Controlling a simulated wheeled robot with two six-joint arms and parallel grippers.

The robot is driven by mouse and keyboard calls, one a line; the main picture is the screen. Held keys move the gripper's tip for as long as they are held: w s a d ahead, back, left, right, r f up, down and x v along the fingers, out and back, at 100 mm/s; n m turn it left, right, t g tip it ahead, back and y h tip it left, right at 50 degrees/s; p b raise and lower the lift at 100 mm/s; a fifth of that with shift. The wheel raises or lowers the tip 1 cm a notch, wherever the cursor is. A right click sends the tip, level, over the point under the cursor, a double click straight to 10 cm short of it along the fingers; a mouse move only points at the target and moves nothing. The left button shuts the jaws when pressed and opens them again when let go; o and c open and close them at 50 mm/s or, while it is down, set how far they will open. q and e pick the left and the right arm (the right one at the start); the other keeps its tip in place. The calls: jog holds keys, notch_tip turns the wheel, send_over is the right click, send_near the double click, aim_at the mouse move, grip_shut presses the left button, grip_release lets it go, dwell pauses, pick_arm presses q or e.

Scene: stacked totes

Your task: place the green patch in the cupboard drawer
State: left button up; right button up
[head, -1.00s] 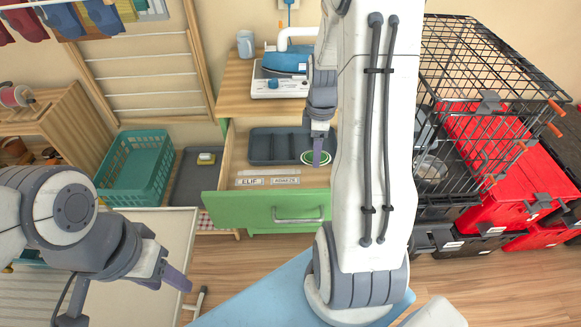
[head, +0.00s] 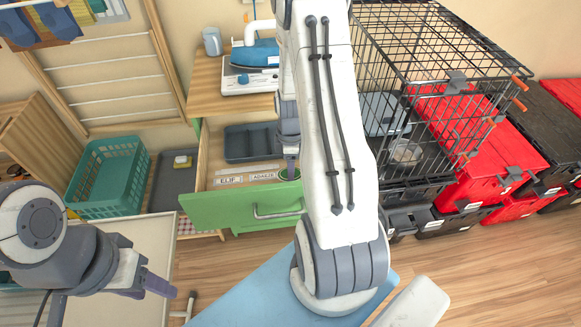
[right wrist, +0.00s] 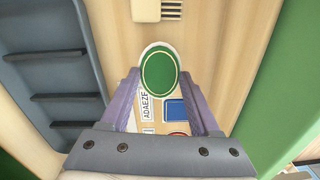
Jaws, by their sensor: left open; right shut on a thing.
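The green patch (right wrist: 160,75) is an oval with a pale border. My right gripper (right wrist: 160,82) is shut on it, with a purple finger on each side. In the head view, the right gripper (head: 291,170) points down over the right part of the open cupboard drawer (head: 240,210), and the patch (head: 284,175) shows partly at its tips. The drawer has a green front and wooden inside. Whether the patch touches the drawer floor I cannot tell. My left gripper (head: 160,291) is open and empty at the lower left, away from the drawer.
A grey divided tray (head: 250,143) lies in the drawer behind name labels (head: 231,180). A blue flat item (right wrist: 175,110) shows between my right fingers. A blue iron (head: 254,55) stands on the cupboard. A teal basket (head: 107,178) is left; a wire cage (head: 405,60) is right.

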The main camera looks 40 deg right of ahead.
jog(key=shift+f, duration=0.1)
jog(key=shift+f+b, duration=0.4)
jog(key=shift+f, duration=0.15)
jog(key=o, duration=1.3)
jog(key=shift+r, duration=0.1)
notch_tip(320, 180, up, 13)
jog(key=shift+w+d+r+p, duration=0.1)
jog(key=shift+p, duration=0.5)
